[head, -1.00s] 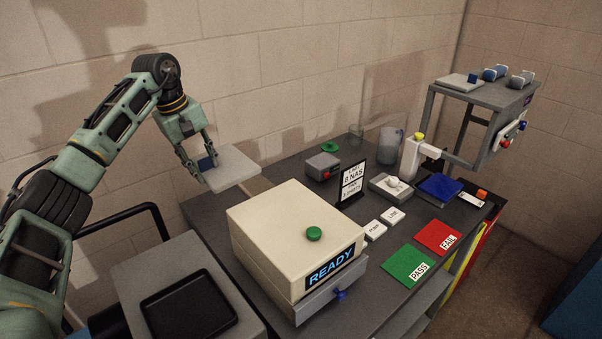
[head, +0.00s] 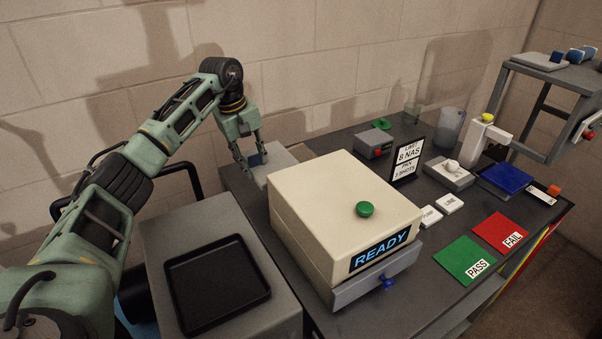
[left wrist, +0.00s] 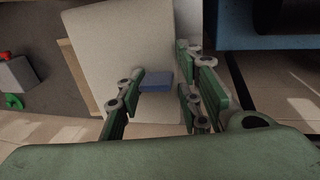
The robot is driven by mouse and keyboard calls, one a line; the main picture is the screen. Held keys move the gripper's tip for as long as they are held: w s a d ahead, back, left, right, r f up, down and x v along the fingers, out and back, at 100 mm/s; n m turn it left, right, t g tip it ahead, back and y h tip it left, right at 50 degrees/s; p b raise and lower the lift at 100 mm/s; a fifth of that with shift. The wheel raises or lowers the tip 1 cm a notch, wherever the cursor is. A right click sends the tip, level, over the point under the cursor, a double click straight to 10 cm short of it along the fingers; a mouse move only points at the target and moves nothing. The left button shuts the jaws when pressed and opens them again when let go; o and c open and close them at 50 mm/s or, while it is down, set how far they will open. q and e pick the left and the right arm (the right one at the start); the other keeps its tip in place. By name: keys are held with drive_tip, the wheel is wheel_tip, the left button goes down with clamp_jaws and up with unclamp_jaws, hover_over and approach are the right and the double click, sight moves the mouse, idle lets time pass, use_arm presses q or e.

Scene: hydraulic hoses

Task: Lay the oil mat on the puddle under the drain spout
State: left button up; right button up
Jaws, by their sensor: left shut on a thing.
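My left gripper (head: 250,166) is shut on the blue tab (head: 257,159) of a pale grey, flat square mat (head: 284,157). In the head view the mat is behind the cream box, near the back left corner of the bench. In the left wrist view the mat (left wrist: 118,42) extends away from the fingers (left wrist: 160,75), with the blue tab (left wrist: 155,82) between them. I cannot tell whether the mat touches anything beneath. No puddle can be made out, and I cannot identify the drain spout. My right gripper is not in view.
The cream box (head: 320,194) with a READY display and green button stands close beside the mat. A black tray (head: 218,283) sits on a grey surface at front left. A similar pad (head: 540,62) lies on the raised shelf. The wall is close behind.

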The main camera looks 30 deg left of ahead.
use_arm(q)
drive_tip(key=x, duration=0.1)
drive_tip(key=p+x, duration=0.1)
drive_tip(key=x, duration=0.1)
drive_tip(key=s+x, duration=0.1)
drive_tip(key=x, duration=0.1)
drive_tip(key=shift+a+f, duration=0.2)
drive_tip(key=shift+f+p, duration=0.35)
drive_tip(key=shift+f, duration=0.3)
drive_tip(key=x, duration=0.2)
drive_tip(key=shift+s+f+p, duration=0.2)
drive_tip(key=shift+f+p, duration=0.2)
drive_tip(key=shift+f, duration=0.05)
drive_tip(key=shift+a+f, duration=0.1)
drive_tip(key=shift+a, duration=0.05)
drive_tip(key=o, duration=0.8)
drive_tip(key=shift+f, duration=0.15)
drive_tip(key=o, duration=0.5)
